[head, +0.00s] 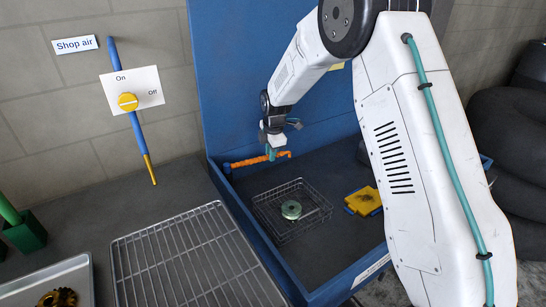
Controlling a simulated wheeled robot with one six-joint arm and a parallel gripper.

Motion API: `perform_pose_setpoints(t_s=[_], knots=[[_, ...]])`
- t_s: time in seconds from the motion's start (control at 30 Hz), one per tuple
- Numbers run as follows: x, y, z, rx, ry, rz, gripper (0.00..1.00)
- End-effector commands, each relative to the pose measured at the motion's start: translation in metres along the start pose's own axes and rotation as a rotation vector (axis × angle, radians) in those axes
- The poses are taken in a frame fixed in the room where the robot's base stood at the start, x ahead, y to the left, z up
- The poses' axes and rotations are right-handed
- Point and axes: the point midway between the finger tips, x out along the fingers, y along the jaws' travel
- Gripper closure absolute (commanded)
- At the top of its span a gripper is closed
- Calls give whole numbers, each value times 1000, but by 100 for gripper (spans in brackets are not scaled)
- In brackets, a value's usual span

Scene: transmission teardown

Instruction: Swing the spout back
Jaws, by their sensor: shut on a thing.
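The orange jointed spout (250,161) runs along the back left of the blue wash basin (245,240), from a blue fitting at the left wall to a tip just right of my gripper. My gripper (271,154) points down at the back of the basin and is shut on the spout near its tip end. The jaws are small here and partly cover the spout. The spout's tip lies behind the wire basket, not over it.
A wire basket (262,212) holding a greenish round part (291,210) stands in the basin. A yellow and blue block (363,201) lies to its right. A wire drying rack (190,262) is left of the basin. A shop air valve (128,102) is on the wall.

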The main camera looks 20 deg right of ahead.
Motion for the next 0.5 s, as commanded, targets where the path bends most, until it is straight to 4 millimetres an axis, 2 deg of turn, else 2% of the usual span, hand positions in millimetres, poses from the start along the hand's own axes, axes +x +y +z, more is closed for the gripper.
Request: perform_pose_setpoints(t_s=[0.2, 0.5], knots=[[2, 9, 0, -54, 11, 0, 100], [2, 11, 0, -68, 13, -1, 100]])
